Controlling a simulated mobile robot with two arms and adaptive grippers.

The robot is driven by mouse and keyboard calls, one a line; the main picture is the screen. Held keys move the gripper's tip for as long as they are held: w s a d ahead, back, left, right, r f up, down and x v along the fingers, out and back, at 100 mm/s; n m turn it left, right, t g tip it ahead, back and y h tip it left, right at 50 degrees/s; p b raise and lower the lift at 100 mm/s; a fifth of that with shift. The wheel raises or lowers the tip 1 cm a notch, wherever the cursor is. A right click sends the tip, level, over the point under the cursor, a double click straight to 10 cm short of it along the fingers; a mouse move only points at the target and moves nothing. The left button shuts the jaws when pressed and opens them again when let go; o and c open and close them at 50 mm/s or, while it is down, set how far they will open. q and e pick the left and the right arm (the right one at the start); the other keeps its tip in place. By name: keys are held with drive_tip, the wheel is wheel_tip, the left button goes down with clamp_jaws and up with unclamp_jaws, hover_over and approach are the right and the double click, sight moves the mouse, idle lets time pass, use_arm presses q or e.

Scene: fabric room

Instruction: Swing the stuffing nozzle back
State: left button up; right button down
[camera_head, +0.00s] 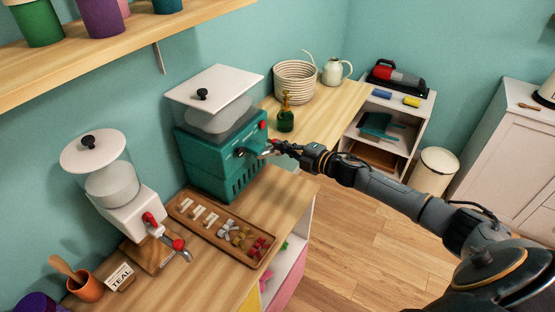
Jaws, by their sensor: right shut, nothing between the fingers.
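The teal stuffing machine (218,160) stands on the wooden counter, with a white lid and a clear hopper of pale filling on top. Its metal nozzle (262,154) sticks out from the front panel, partly covered by my gripper. My right gripper (273,148) is shut with nothing held, at or very close to the nozzle's outer end. I cannot tell whether they touch. My left gripper is not in view.
A white dispenser (138,213) with a red-knobbed tap stands at the left. A wooden tray (182,208) of small pieces lies before the machine. A green bottle (286,120) stands just behind my gripper. A rope basket (294,85) is farther back. The floor at right is open.

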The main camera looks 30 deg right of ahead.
drive_tip(key=shift+w+d+n+g+y+b, duration=0.2)
drive_tip(key=shift+w+n+g+y+b, duration=0.3)
drive_tip(key=shift+w+y+b, duration=0.45)
drive_tip(key=shift+w+d+n+g+y+b, duration=0.25)
drive_tip(key=shift+w+n+y+b, duration=0.4)
drive_tip(key=shift+b, duration=0.45)
drive_tip(key=shift+w, duration=0.15)
